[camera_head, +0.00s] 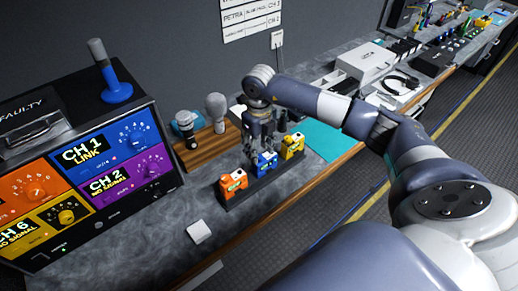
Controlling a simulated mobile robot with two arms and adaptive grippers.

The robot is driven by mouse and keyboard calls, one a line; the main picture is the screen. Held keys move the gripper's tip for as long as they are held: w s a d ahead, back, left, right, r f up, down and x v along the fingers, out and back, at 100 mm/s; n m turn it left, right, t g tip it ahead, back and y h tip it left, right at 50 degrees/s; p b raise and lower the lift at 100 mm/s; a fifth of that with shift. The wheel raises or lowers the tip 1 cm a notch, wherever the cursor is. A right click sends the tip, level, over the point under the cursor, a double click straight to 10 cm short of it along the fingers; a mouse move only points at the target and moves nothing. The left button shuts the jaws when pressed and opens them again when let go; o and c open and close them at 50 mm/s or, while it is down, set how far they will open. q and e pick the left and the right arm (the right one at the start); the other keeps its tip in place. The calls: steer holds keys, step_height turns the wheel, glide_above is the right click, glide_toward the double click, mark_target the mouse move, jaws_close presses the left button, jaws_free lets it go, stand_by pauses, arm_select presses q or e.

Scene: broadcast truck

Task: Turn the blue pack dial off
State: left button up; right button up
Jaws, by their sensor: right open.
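The blue pack (265,165) stands in a dark rack (257,188), between an orange pack (233,184) on its left and a yellow pack (293,147) on its right. My right gripper (263,143) points down right above the blue pack, with its fingers at or very near the pack's top. It is open. I cannot tell if the fingers touch the pack. The dial on top of the blue pack is hidden behind the fingers, so its setting does not show. My left gripper is not in view.
A receiver unit (108,185) with coloured channel panels stands at the left, a blue microphone-like stick (112,80) on top. Microphones (215,110) stand in a wooden holder (205,147) behind the packs. A white square (199,231) lies in front on the grey counter.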

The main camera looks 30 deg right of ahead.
steer(key=shift+f, duration=1.25)
jaws_close()
steer(key=shift+w+f+n+b, duration=0.1)
steer(key=shift+f+n+b, duration=0.05)
steer(key=shift+n+b, duration=2.85)
steer(key=shift+b, duration=0.2)
steer(key=shift+r, duration=0.2)
jaws_free()
